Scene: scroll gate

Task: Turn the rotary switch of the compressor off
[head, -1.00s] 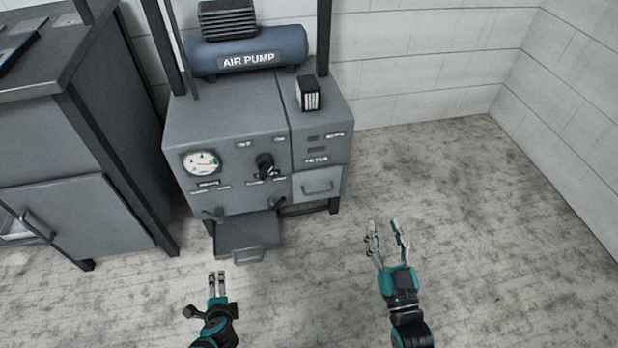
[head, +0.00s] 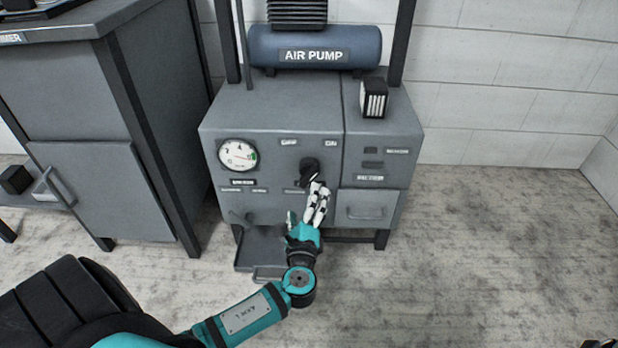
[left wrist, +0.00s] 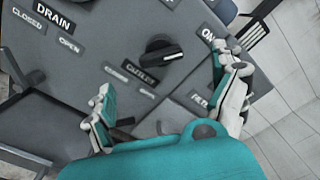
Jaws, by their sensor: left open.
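The compressor's rotary switch is a black knob (head: 309,168) on the front panel of the grey cabinet (head: 265,115), below the OFF and ON labels. The knob (left wrist: 160,55) also shows in the left wrist view, with a pale mark on it pointing right, roughly to the ON side. My left gripper (head: 306,200) is open just in front of and below the knob. In the left wrist view its fingers (left wrist: 163,75) are spread, with the knob between and beyond the tips; no contact shows. A dark bit at the lower right edge (head: 602,343) may be my right gripper, mostly cut off.
The blue AIR PUMP tank (head: 315,45) lies on top, with a small black-and-white box (head: 374,97) to its right. A round gauge (head: 238,155) is left on the panel. A drawer tray (head: 258,248) sticks out below. Floor to the right is clear.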

